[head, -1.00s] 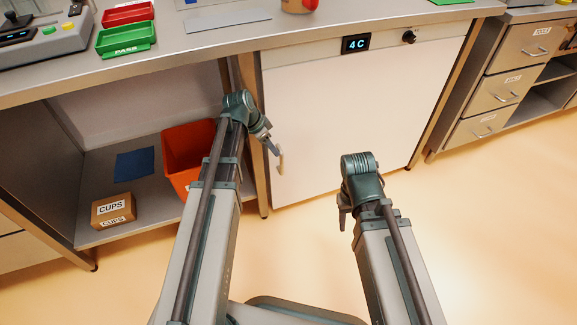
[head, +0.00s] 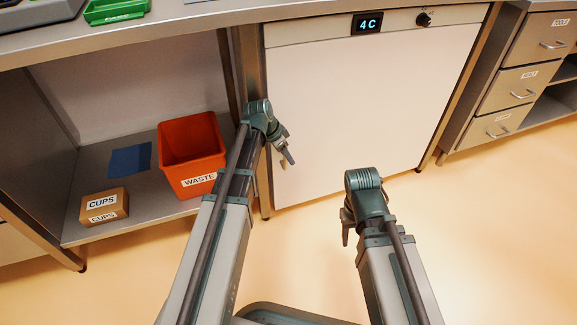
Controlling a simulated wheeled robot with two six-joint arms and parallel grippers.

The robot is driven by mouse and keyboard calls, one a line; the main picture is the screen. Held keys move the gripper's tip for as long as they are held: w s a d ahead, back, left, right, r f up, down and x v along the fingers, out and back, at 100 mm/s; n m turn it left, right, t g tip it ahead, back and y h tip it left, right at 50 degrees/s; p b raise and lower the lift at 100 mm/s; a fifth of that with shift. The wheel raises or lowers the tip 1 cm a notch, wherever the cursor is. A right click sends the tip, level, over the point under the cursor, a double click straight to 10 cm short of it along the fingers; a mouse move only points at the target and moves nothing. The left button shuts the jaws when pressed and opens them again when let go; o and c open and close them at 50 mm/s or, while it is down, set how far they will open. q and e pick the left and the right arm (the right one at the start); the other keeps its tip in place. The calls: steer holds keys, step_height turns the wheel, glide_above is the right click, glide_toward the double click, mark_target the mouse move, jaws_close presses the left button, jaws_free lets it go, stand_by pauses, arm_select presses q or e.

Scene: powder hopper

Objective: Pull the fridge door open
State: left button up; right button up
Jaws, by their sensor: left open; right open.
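The white fridge door (head: 360,105) is under the counter, flush with its frame and shut. Its small tan handle (head: 283,166) is low near the door's left edge and mostly hidden by my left gripper. My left gripper (head: 288,156) is open at the handle; whether the handle lies between the fingers or behind them cannot be told. My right gripper (head: 345,236) is open and empty, hanging over the floor in front of the door's lower edge.
An orange waste bin (head: 190,150), a cups box (head: 105,205) and a blue cloth (head: 130,160) are on the open shelf at left. A 4C display (head: 367,24) and a knob (head: 423,19) are above the door. A drawer unit (head: 515,85) stands at right. Floor before the door is clear.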

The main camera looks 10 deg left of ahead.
arm_select(q)
steer(key=shift+b+x, duration=0.65)
steer(key=shift+x, duration=0.55)
jaws_close()
stand_by(0.6)
